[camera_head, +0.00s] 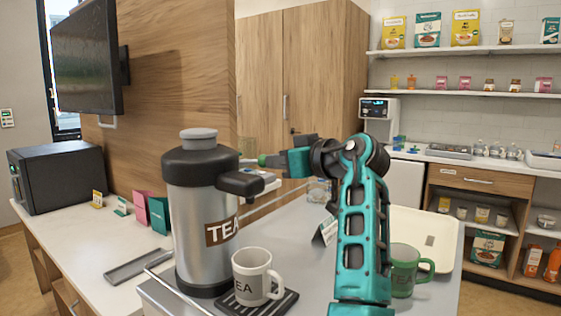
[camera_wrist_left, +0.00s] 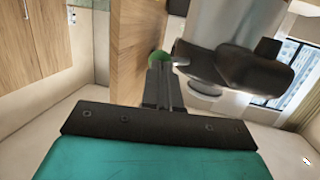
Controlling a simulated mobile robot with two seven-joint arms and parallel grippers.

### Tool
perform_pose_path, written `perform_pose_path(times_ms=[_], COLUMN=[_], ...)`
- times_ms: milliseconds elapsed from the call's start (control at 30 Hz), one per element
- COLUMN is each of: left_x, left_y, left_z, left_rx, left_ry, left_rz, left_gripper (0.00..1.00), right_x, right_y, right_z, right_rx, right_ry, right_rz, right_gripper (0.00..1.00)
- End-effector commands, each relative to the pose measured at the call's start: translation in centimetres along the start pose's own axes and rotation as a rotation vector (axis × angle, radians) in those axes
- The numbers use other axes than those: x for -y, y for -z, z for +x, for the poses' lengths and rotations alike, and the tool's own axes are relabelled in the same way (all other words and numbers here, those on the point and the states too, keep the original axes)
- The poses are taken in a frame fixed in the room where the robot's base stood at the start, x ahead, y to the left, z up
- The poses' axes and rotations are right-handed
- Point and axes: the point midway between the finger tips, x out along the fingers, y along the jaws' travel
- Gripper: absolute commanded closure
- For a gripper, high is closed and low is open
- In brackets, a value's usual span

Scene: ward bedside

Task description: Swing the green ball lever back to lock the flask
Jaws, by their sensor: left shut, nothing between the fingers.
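The steel flask (camera_head: 197,215) with black top and TEA label stands upright on the near counter. The lever's green ball (camera_head: 262,160) shows behind the flask's spout side in the head view, at the tips of my left gripper (camera_head: 273,160). In the left wrist view the ball (camera_wrist_left: 157,57) sits just beyond the closed fingertips (camera_wrist_left: 160,68), partly hidden by them. The flask (camera_wrist_left: 215,35) and its black spout are to the right there. My left gripper is shut and empty. Whether it touches the ball I cannot tell. The lever's arm is mostly hidden.
A white TEA mug (camera_head: 250,275) stands on a black drip mat (camera_head: 285,303) before the flask. A green mug (camera_head: 408,270) and cream tray (camera_head: 440,228) are right of my arm. A small sign card (camera_head: 326,232) stands between. A dark tray (camera_head: 138,265) lies left.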

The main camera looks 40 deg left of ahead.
Motion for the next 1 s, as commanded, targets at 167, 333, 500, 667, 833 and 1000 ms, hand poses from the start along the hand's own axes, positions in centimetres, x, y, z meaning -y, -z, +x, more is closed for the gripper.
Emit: perform_pose_path(times_ms=[167,333,500,667,833,1000], left_x=[-0.2,-0.8,-1.7,-2.8,-3.9,-4.6], left_y=[0.1,0.4,0.7,1.0,1.3,1.7], left_z=[0.1,0.7,1.8,3.4,5.6,7.7], left_rx=[-0.001,-0.002,-0.002,-0.003,-0.002,-0.002], left_ry=[0.014,0.064,0.14,0.138,0.137,0.136], left_rz=[-0.002,-0.01,-0.024,-0.024,-0.025,-0.025], left_gripper=[1.0,1.0,1.0,1.0,1.0,1.0], right_x=[0.0,-0.1,-0.4,-0.7,-1.2,-1.2], right_y=[0.1,0.6,0.5,0.7,0.4,0.6], right_z=[-0.1,-0.5,-0.9,-1.2,-1.4,-1.6], right_rx=[0.0,-0.002,0.005,0.001,0.01,0.004], right_ry=[-0.001,-0.003,-0.01,-0.018,-0.028,-0.03], right_rz=[0.0,-0.002,-0.006,-0.009,-0.011,-0.012], right_gripper=[0.0,0.0,0.0,0.0,0.0,0.0])
